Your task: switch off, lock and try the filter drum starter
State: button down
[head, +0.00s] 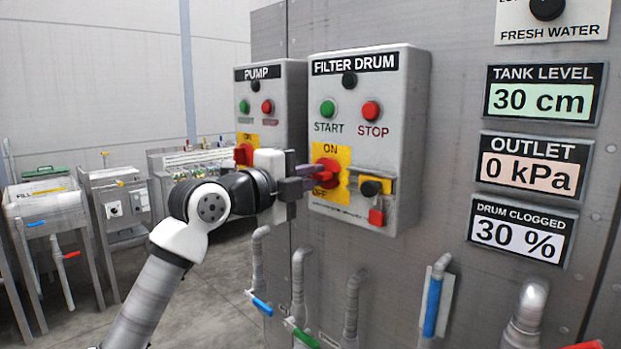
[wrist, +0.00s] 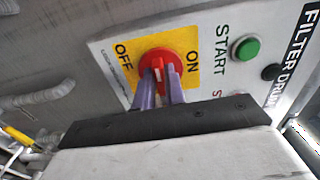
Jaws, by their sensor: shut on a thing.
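The filter drum starter (head: 395,115) is a grey box labelled FILTER DRUM on the wall panel. It has a green START button (head: 328,108), a red STOP button (head: 371,110) and a red rotary switch (head: 327,171) on a yellow ON/OFF plate (head: 344,156). My gripper (wrist: 162,84) is shut on the switch's red handle, its purple fingers on either side.
The PUMP starter box (head: 288,90) stands close left, partly behind my gripper. Pipes with blue (head: 262,306) and green (head: 300,334) valve handles run below. Displays read tank level 30 cm (head: 543,94), outlet 0 kPa (head: 529,163) and drum clogged 30 % (head: 522,231).

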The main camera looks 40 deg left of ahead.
dwell(0.4)
jog(key=c, duration=1.5)
grip_release()
jog(key=shift+s, duration=0.15)
jog(key=s+b, duration=0.1)
jog(key=s, duration=0.3)
jog(key=s+b, duration=0.1)
jog(key=s, duration=0.4)
jog(key=s+a+b, duration=0.1)
jog(key=s, duration=0.3)
jog(key=shift+s+a, duration=0.1)
jog(key=shift+s, duration=0.2)
